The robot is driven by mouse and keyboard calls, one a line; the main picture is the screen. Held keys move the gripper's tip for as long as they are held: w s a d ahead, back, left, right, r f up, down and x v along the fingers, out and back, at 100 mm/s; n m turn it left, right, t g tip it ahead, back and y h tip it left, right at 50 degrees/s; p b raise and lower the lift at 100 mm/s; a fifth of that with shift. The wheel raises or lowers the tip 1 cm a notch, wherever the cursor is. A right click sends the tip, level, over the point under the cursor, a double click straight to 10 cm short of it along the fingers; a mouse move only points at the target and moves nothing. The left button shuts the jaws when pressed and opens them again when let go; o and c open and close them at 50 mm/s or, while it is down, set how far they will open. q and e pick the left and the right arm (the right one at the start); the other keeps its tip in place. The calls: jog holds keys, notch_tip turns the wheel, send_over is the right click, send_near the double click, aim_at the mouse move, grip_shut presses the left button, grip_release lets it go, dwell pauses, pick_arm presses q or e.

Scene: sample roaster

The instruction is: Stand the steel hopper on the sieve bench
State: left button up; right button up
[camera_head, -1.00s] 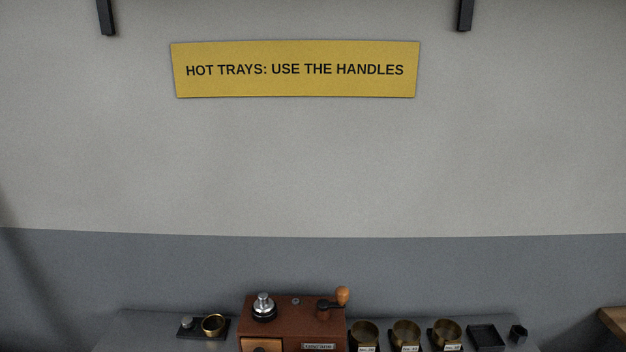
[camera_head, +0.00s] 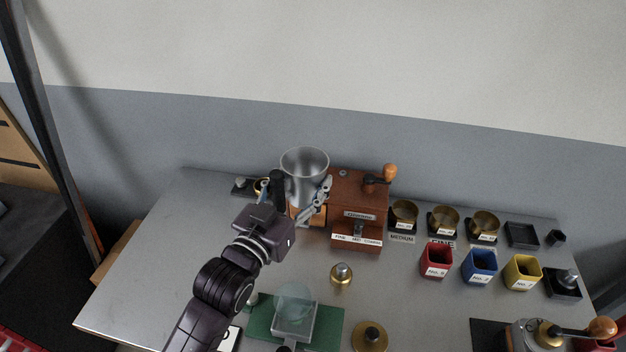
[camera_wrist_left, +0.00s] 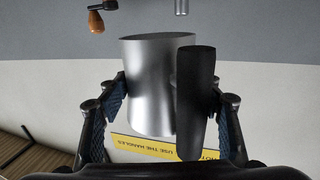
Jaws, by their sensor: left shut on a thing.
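The steel hopper (camera_head: 304,165), a shiny flared cup with a black handle (camera_head: 277,185), is in my left gripper (camera_head: 296,200). The gripper is shut on it, and in the head view the hopper overlaps the left part of the wooden grinder. I cannot tell how high it is above the bench. In the left wrist view the hopper (camera_wrist_left: 150,90) lies between the fingers of the left gripper (camera_wrist_left: 168,100), with the black handle in front. The grey metal bench (camera_head: 150,265) lies below; no label marks it as the sieve bench. My right gripper is not in view.
A wooden grinder (camera_head: 357,215) stands behind, with brass cups (camera_head: 444,220) to its right. Red (camera_head: 436,262), blue (camera_head: 480,268) and yellow (camera_head: 522,272) containers stand farther right. A green mat (camera_head: 330,325) is in front. The bench's left part is clear.

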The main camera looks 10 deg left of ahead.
pick_arm(q)
jog(key=w+a+r, duration=0.1)
jog(key=w+r, duration=1)
jog(key=w, duration=0.2)
jog(key=shift+w+r+h, duration=0.2)
jog(key=shift+r+h, duration=0.1)
jog(key=shift+h, duration=0.1)
jog(key=shift+f, duration=0.1)
notch_tip(320, 180, down, 18)
jog(key=shift+f+p, duration=0.15)
jog(key=shift+p, duration=0.75)
jog(key=shift+f+p, duration=0.25)
jog(key=shift+p, duration=0.05)
jog(key=shift+f, duration=0.25)
